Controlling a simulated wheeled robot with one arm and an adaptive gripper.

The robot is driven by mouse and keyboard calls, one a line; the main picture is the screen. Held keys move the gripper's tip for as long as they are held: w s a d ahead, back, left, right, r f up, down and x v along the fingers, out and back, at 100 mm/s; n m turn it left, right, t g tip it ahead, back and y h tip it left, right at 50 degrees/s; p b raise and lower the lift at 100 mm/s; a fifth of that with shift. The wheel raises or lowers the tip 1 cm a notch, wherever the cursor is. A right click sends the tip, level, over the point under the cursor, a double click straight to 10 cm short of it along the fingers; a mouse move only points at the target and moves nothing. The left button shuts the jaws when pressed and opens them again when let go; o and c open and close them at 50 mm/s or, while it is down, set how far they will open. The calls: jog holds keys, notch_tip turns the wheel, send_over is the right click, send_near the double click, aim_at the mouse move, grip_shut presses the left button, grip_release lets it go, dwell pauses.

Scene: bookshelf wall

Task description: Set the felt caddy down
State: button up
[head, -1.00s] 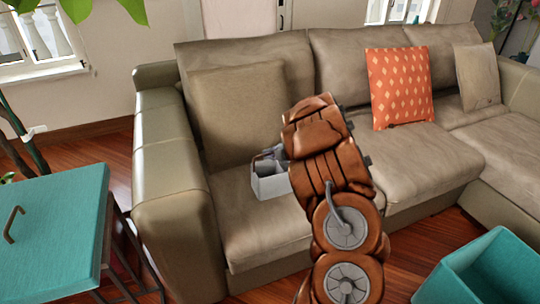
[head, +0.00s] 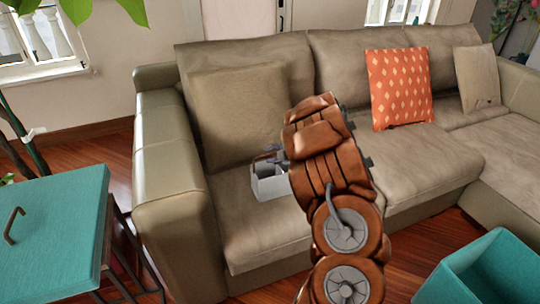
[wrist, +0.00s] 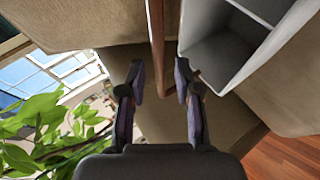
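The felt caddy (head: 268,185) is a light grey open box with a brown handle (wrist: 157,40). It sits upright on the left seat cushion of the sofa, in front of the beige pillow; my arm hides its right side. In the wrist view the caddy (wrist: 222,55) is at the upper right, with a divider inside. My gripper (wrist: 160,80) is open, its two fingers apart on either side of the handle strip, with a clear gap to the left finger. Whether the right finger touches the handle I cannot tell.
The beige sofa (head: 245,225) has a beige pillow (head: 238,112) behind the caddy and an orange pillow (head: 398,88) further right. A teal-topped table (head: 60,225) stands at left, a teal bin (head: 480,270) at lower right. The cushion in front of the caddy is clear.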

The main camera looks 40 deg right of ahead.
jog(key=v, duration=1.1)
notch_tip(320, 180, up, 13)
jog(key=w+d+m+g+h, duration=0.2)
jog(key=w+m+h, duration=0.1)
jog(key=m+h, duration=0.55)
jog(key=s+a+f+m+g+y, duration=0.2)
jog(key=s+a+g, duration=0.2)
jog(key=s+a, duration=0.6)
jog(key=s+a+f+m+g+y, duration=0.2)
jog(key=s+a, duration=0.9)
jog(key=a, duration=0.6)
jog(key=s+a+f+m+g+y, duration=0.3)
jog(key=s+a+g, duration=0.3)
jog(key=s+a, duration=0.5)
jog(key=a+m+p, duration=0.1)
jog(key=a, duration=0.2)
jog(key=shift+f, duration=0.25)
jog(key=shift+s, duration=0.1)
